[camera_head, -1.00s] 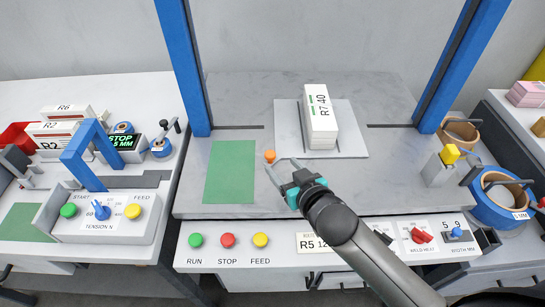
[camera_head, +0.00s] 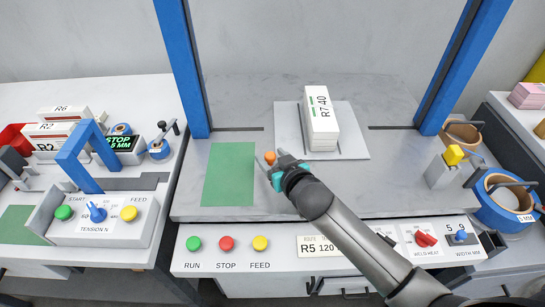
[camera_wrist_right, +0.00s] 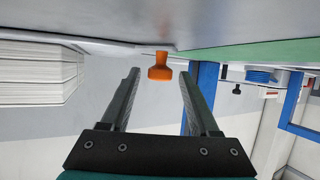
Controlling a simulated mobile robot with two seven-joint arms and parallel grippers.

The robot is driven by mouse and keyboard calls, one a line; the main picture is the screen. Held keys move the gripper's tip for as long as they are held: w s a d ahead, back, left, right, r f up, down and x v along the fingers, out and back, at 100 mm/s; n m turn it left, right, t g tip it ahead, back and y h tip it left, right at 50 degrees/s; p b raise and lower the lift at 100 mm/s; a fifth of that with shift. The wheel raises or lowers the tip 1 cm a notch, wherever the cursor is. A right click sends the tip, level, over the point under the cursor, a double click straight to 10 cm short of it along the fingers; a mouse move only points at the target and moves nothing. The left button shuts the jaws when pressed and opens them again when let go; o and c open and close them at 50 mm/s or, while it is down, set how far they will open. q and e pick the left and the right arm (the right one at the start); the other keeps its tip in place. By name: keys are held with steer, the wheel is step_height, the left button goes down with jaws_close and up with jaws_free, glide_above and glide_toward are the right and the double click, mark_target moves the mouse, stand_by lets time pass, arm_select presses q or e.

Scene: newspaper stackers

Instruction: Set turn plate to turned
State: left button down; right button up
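The turn plate (camera_head: 354,143) is a light grey square plate on the grey bench top. It bears a white newspaper stack (camera_head: 320,117) labelled R7 40. An orange knob (camera_head: 270,158) stands at the plate's front left, and it also shows in the right wrist view (camera_wrist_right: 160,68). My right gripper (camera_head: 267,163) is at the knob, its fingers open. In the right wrist view its fingertips (camera_wrist_right: 160,78) stand apart on either side of the knob, with visible gaps and no clear contact. My left gripper is not in view.
A green mat (camera_head: 229,174) lies left of the knob. Blue posts (camera_head: 183,70) stand at both sides of the bench. Front buttons and dials, such as the red button (camera_head: 226,243), line the panel. Tape rolls (camera_head: 505,203) sit at the right.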

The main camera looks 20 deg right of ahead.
jaws_close()
stand_by(1.2)
